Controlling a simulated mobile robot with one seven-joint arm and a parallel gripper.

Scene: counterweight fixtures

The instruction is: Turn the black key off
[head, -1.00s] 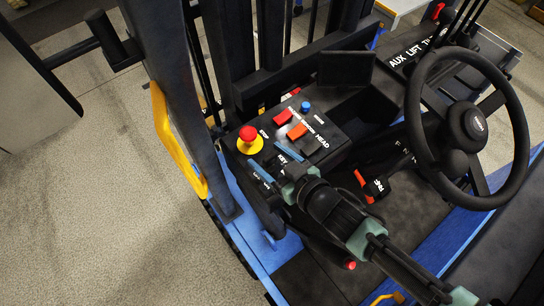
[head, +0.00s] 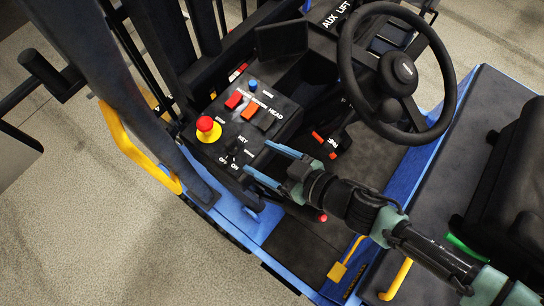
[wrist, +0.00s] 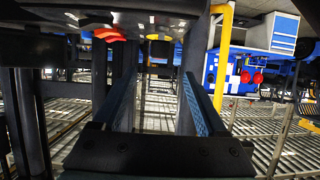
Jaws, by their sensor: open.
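The black key (head: 232,155) sits on the dark control panel (head: 268,133), below the KEY label and near the ON/OFF-type markings. It is small and dark, so its angle is hard to tell. My gripper (head: 257,157) is open, its two blue fingers just right of the key and pointing left toward it. Nothing is between the fingers. In the wrist view the open fingers (wrist: 162,75) flank an empty gap. I cannot make out the key there.
A red emergency button (head: 205,124) on a yellow base stands left of the key. Red (head: 234,100) and orange (head: 250,114) switches and a blue knob (head: 252,85) lie above. A steering wheel (head: 398,72) is at upper right. A yellow handle (head: 135,147) is at left.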

